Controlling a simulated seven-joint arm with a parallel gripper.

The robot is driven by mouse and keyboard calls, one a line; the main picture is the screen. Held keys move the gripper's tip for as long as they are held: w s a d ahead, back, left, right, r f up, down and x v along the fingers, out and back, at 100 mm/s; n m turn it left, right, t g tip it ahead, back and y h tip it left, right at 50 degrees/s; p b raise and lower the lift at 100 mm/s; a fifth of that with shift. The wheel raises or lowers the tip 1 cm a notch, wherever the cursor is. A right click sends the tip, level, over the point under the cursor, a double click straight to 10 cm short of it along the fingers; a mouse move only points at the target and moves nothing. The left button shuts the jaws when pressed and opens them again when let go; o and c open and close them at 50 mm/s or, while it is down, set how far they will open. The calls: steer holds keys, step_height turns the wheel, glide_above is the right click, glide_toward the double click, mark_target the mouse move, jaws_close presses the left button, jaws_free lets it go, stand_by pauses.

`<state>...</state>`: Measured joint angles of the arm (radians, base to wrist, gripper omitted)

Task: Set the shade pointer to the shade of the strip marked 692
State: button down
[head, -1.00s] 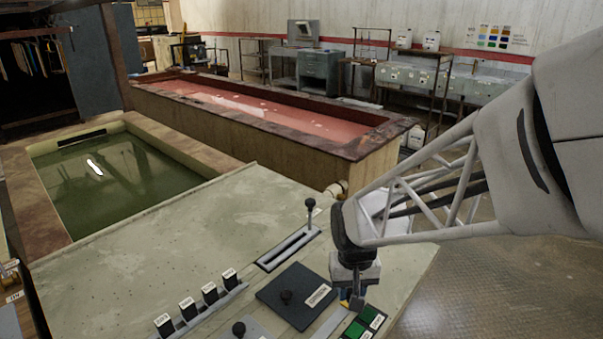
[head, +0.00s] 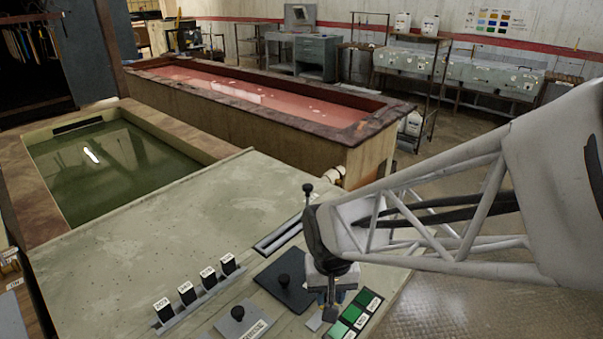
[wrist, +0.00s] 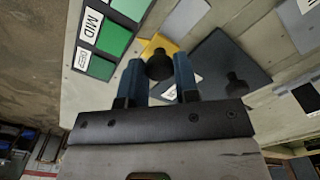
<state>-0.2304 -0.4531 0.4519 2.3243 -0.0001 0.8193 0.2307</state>
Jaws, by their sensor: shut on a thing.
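The shade pointer, a yellow piece (wrist: 154,44) with a dark knob, shows in the wrist view. My gripper (wrist: 158,68) is shut on that knob, one blue finger on each side. In the head view my gripper (head: 330,308) stands beside the green shade patches (head: 352,315) and largely hides the pointer. In the wrist view the yellow piece lies roughly level with the patch labelled MID (wrist: 114,37), with a green patch on either side of it. Several dark strips with white number tags (head: 187,292) stand in a rack; their numbers are too small to read surely.
A dark plate with a knob (head: 284,284) lies left of my gripper, and a grey plate with a knob (head: 238,316) is nearer. A lever (head: 307,190) stands in a slot behind. Green (head: 110,165) and red (head: 250,93) liquid tanks lie beyond the bench.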

mark_target(317, 319)
steer(key=shift+s+a, duration=1.25)
steer(key=c, duration=0.8)
jaws_free()
steer(key=shift+a, duration=0.1)
steer(key=shift+c, duration=0.2)
step_height(317, 319, up, 8)
steer(key=shift+f, duration=0.1)
